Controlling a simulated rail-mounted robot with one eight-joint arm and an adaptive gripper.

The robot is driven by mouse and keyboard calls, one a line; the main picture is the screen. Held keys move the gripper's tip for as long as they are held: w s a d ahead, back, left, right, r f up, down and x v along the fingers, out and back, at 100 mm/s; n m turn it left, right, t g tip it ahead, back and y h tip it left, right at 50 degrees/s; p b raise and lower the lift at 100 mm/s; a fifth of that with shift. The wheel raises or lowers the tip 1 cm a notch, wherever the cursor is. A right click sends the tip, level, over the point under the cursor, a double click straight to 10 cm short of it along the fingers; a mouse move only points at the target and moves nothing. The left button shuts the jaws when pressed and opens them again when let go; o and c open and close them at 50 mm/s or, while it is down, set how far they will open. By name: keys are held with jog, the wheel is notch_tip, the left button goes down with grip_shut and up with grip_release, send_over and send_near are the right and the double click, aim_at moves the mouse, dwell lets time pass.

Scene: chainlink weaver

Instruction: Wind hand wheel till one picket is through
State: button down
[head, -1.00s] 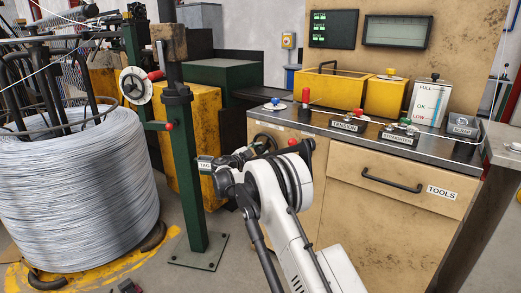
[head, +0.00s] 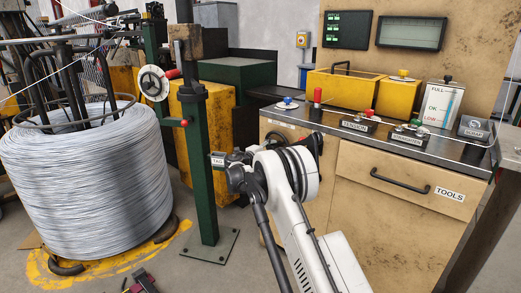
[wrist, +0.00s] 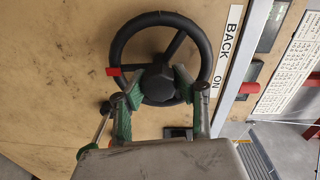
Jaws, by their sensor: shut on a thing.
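In the wrist view a black hand wheel (wrist: 158,84), with spokes and a central hub, is mounted on a tan, worn panel. A red tab (wrist: 120,71) shows at its left rim. My gripper (wrist: 157,80) has green-padded fingers reaching over the lower rim, one on each side of the hub, and is shut on the wheel. The exact contact is hard to see. A large coil of grey wire (head: 85,180) stands at the left. I see no picket that I can make out clearly.
Beside the wheel is a label (wrist: 230,45) reading BACK and ON. In the head view a green post (head: 201,165) stands left of my arm, with a smaller white-faced wheel (head: 153,83) behind it. A tan cabinet (head: 400,215) with a tools drawer blocks the right.

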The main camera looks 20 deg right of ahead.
dwell(0.3)
jog(key=c, duration=1.3)
grip_release()
jog(key=shift+s+a, duration=0.1)
jog(key=shift+a, duration=0.05)
jog(key=v, duration=1.1)
jog(key=shift+s+a, duration=0.2)
jog(key=shift+a, duration=0.15)
